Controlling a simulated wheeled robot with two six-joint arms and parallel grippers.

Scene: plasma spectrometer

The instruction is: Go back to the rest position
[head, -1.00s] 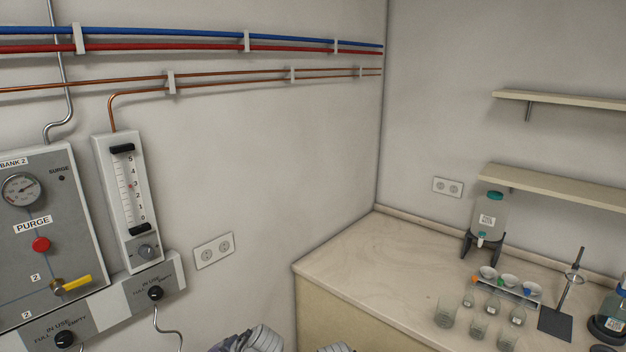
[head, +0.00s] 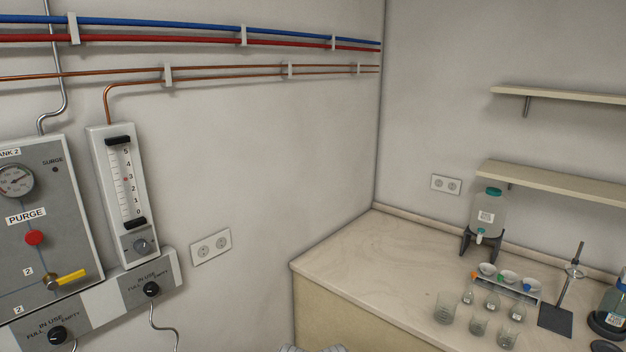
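Neither gripper's fingertips show in the head view. Only small grey metal parts, likely of my own arms, show at the bottom edge, below the bench's front corner. The grey gas panel (head: 72,218) on the left wall carries a gauge (head: 15,181), a red purge button (head: 34,237) and a yellow-handled valve (head: 68,277) with its handle pointing right. A flowmeter (head: 123,190) with a numbered scale stands to the right of the panel. Two black selector knobs (head: 151,289) marked "in use", "full" and "empty" sit below.
A bench (head: 350,255) fills the corner at right. On it stand a bottle with a tap (head: 487,213), a rack with funnels (head: 502,287), several glass vessels (head: 445,308) and a stand (head: 573,270). Shelves (head: 555,183) hang above. Blue, red and copper pipes run along the left wall.

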